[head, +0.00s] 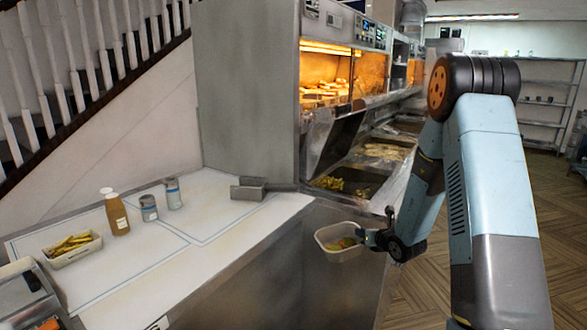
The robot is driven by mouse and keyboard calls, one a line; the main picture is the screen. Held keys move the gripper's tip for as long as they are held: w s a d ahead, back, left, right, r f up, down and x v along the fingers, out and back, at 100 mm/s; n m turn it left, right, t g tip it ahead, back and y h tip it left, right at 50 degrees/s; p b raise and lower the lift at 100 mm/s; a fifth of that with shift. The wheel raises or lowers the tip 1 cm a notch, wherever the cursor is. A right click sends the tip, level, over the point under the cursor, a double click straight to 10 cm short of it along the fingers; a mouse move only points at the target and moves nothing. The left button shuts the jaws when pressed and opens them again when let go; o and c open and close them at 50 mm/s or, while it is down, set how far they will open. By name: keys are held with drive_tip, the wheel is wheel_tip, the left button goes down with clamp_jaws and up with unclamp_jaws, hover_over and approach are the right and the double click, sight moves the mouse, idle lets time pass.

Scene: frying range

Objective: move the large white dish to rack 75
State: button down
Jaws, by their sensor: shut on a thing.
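The large white dish (333,255) is in the middle of the head view, in the air in front of the counter's corner. It holds some yellow-brown food. My gripper (364,236) is at the dish's right side, shut on its rim. The finger tips are small and partly hidden by the dish wall. The dish looks roughly level. I cannot make out a rack marked 75; a metal shelf rack (545,98) stands far back on the right, with no readable number.
The white counter (215,215) holds a smaller dish of fries (72,250), a brown bottle (116,213), two tins (149,208) and a metal scoop (250,189). A frying range (365,160) with food bins stands behind. Wooden floor (548,195) is open at right.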

drive_tip(key=shift+m+h, duration=0.4)
drive_tip(key=shift+m, duration=0.1)
drive_tip(key=r, duration=0.5)
drive_tip(key=shift+w+a+r, duration=0.1)
drive_tip(key=shift+w+r, duration=0.15)
